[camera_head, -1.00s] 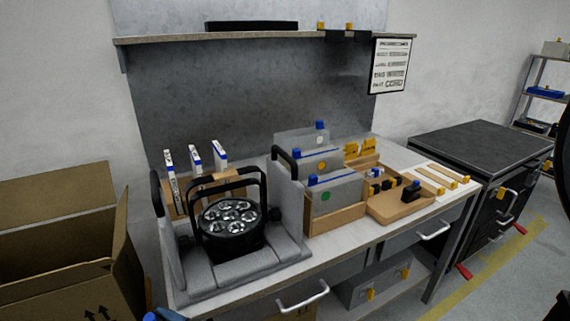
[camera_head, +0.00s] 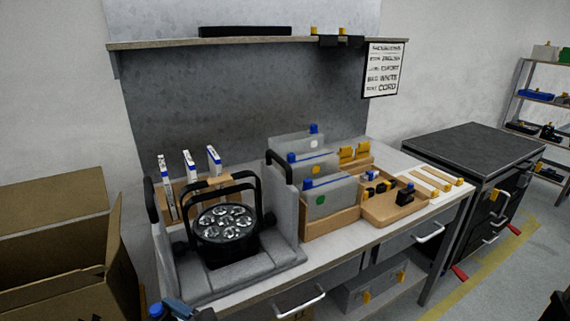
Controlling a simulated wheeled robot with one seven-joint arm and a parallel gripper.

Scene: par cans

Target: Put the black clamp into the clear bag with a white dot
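Three clear bags stand upright one behind another in a wooden holder (camera_head: 330,225) on the workbench. The rear bag (camera_head: 288,150) has a white dot, the middle bag (camera_head: 300,171) a yellow-orange dot and the front bag (camera_head: 340,193) a green dot. Each has a blue clip on top. A wooden tray (camera_head: 395,213) to their right holds small black and yellow parts. A black piece (camera_head: 405,194) at its right side may be the black clamp; it is too small to be sure.
A par can (camera_head: 228,222) sits in a grey foam cradle (camera_head: 240,275) left of the bags. White-and-blue upright items (camera_head: 190,168) stand behind it. An open cardboard box (camera_head: 55,220) is at left. Black clamps (camera_head: 327,41) hang on the shelf edge. A dark cabinet (camera_head: 475,150) stands right.

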